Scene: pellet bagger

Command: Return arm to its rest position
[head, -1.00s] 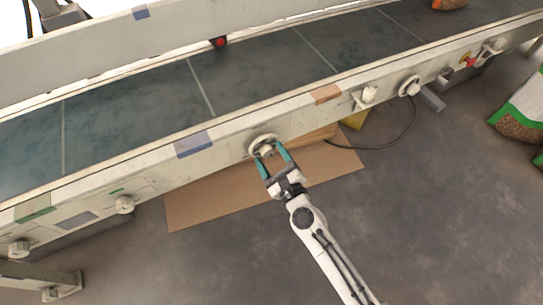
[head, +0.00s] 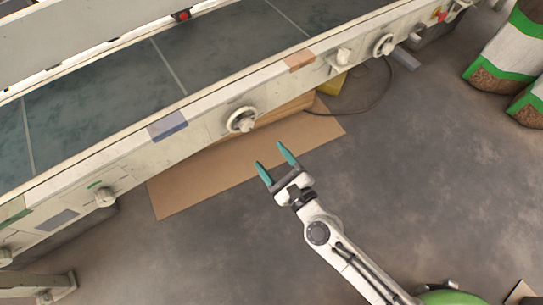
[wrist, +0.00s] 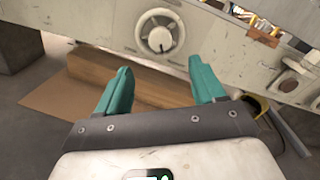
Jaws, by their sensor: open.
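My gripper (head: 277,161) is open and empty, with its two teal fingers spread apart. In the head view it is in the air below and right of a round white knob (head: 242,120) on the conveyor's side, clear of it. In the wrist view the fingers (wrist: 162,92) point toward the conveyor's side, and the knob (wrist: 160,34) shows beyond them, with a dark pointer on its face. Nothing is between the fingers.
The conveyor (head: 210,62) runs across the back, with another handwheel (head: 383,45) at right. Flat cardboard (head: 180,190) and a wooden block (wrist: 150,82) lie below it. Pellet bags (head: 508,50) stand at right. Grey floor (head: 420,150) around my arm is open.

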